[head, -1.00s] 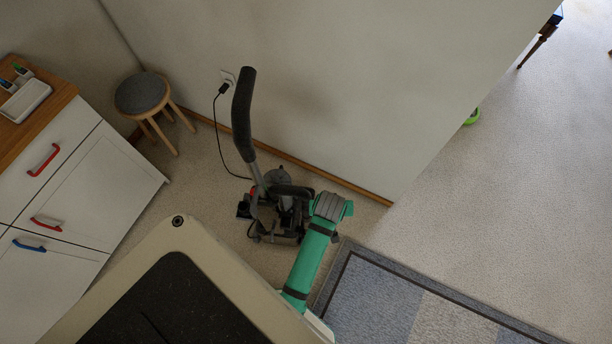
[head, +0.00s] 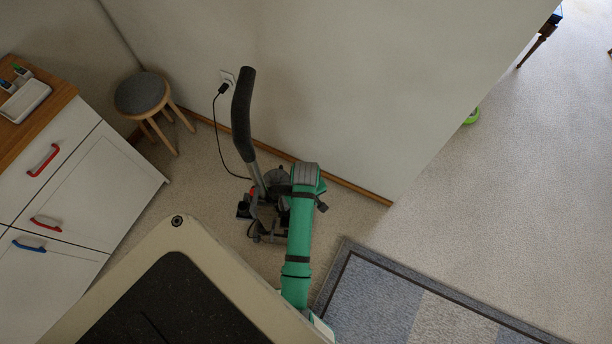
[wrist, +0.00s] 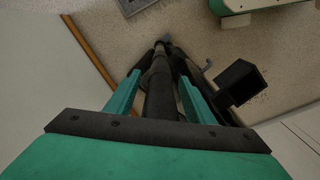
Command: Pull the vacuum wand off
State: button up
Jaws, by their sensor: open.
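The vacuum (head: 268,212) stands on the carpet by the wall. Its wand has a thick dark grip (head: 243,112) on a grey tube and leans up to the left. My green arm reaches to the vacuum's right side in the head view, and its wrist covers part of the vacuum. My gripper (wrist: 158,80) is open in the wrist view. A dark tube of the vacuum (wrist: 160,92) runs between its two green fingers, with a small gap visible on each side. Whether this tube is the wand itself cannot be told. The fingertips are hidden in the head view.
A round stool (head: 142,93) and a white cabinet (head: 85,180) stand at the left. A black cord runs to a wall socket (head: 228,79). A blue-grey rug (head: 400,305) lies at the lower right.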

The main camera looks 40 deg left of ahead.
jog(key=shift+f, duration=2)
grip_shut()
jog(key=c, duration=1.1)
grip_release()
grip_shut()
jog(key=shift+r, duration=0.15)
